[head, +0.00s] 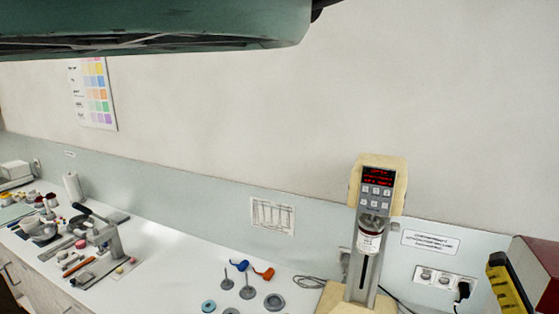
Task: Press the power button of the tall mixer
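The tall mixer (398,188) stands upright on the counter at the right of the head view. It has a cream head and base and a grey column. Its front panel has a lit red display (378,176) above several small light buttons (375,197). The button labels are too small to read, so I cannot tell which one is the power button. A jar with a white label (369,243) is held in front of the column below the panel. My gripper is not in view.
A dark teal shape blocks the top left. Small grey discs and stirrers (248,288) lie left of the mixer. A wall socket strip (437,279) and a red and yellow object (510,285) are at right. Tools and a grey stand (112,247) crowd the counter's left.

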